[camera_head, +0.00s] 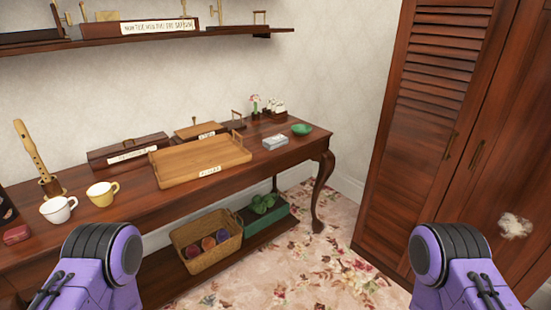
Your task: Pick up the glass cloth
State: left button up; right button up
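A small, flat, pale grey-and-white item (275,142) lies on the dark wooden side table (325,140), near its right end. It looks like a folded cloth, but it is too small to tell for sure that it is the glass cloth. It sits between the wooden tray and a green dish. Only purple and black links of my two arms show, at the bottom left and bottom right. No gripper fingers are in the picture, and neither arm reaches the table.
A wooden tray (200,160), white cup (58,209), yellow cup (102,194), recorder (32,152) and green dish (301,129) stand on the table. A basket (207,257) and green crate (264,222) sit below. A louvred wardrobe (433,110) stands right; flowered floor is clear between.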

aim_at(273, 142)
jog(key=z, duration=1.1)
jog(key=i, duration=1)
jog(key=u, duration=0.45)
jog(key=i, duration=0.75)
jog(key=u, duration=0.65)
